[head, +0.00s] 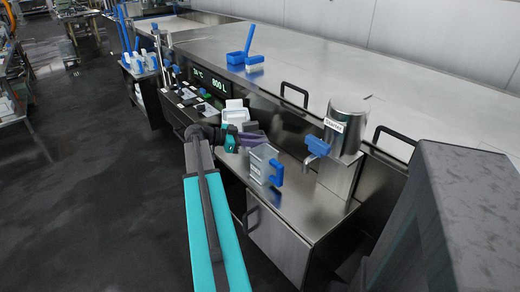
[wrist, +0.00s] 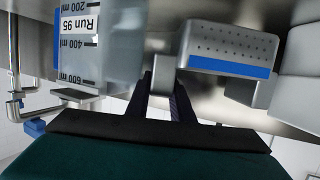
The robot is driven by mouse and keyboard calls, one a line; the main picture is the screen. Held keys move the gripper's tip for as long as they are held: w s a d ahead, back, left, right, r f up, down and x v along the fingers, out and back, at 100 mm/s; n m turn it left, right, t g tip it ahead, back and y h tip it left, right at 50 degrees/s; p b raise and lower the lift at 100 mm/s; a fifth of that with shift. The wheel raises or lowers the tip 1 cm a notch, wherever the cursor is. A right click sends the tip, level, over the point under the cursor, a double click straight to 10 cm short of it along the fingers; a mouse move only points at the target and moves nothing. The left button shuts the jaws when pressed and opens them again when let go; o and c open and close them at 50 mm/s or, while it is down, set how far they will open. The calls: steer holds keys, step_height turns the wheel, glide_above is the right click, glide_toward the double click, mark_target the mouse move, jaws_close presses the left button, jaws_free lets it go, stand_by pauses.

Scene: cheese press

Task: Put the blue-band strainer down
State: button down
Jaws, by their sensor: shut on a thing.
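The blue-band strainer (wrist: 229,38) shows in the wrist view as a grey box with rows of small holes and a blue band along one edge. My gripper (wrist: 163,84) is shut on a grey tab beside the strainer's left side, which looks like part of it. The tab's far end and the strainer's underside are hidden. In the head view my gripper (head: 248,138) is over the lower counter, behind a jug; I cannot surely pick out the strainer there. Whether the strainer touches the counter I cannot tell.
A measuring jug (head: 259,162) with a blue handle stands close by; it also shows in the wrist view (wrist: 100,65). White containers (head: 236,112) stand just behind my gripper. A steel "Starter" canister (head: 346,125) is to the right. Bare counter (head: 300,205) lies in front of it.

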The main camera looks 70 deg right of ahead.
steer(key=shift+f, duration=1.85)
steer(key=c, duration=1.8)
jaws_free()
steer(key=shift+f, duration=0.1)
steer(key=shift+c, duration=0.2)
steer(key=v, duration=1.2)
steer(key=shift+b, duration=0.4)
